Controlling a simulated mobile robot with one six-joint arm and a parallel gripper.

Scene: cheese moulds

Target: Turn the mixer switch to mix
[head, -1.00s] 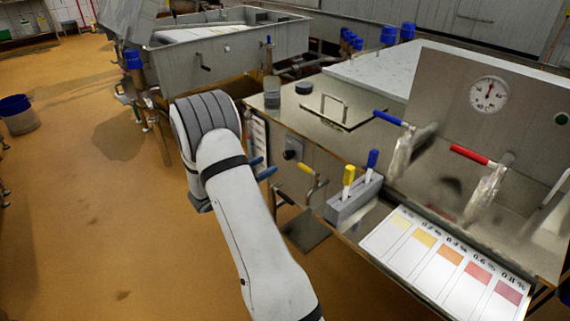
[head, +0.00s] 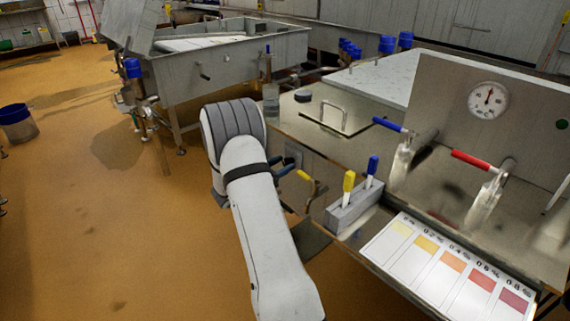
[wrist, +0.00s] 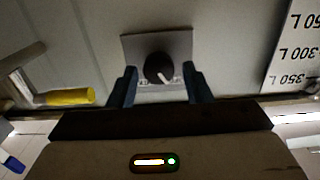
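The mixer switch (wrist: 158,68) is a round black knob with a white pointer mark on a grey plate (wrist: 180,44), in the wrist view. The mark points down and slightly right in that picture, and the small lettering beside it is unreadable. My gripper (wrist: 160,84) is open, its two dark blue fingers on either side of the knob's lower part in the picture. I cannot tell whether they touch it. In the head view my gripper (head: 287,169) is at the front panel, and the switch plate (head: 293,153) shows partly behind it; the knob is hidden.
A yellow-handled valve (wrist: 66,97) is close beside the switch; a volume scale (wrist: 300,50) is on the other side. A grey holder (head: 352,210) with yellow and blue handles and a colour chart (head: 440,265) lie nearby.

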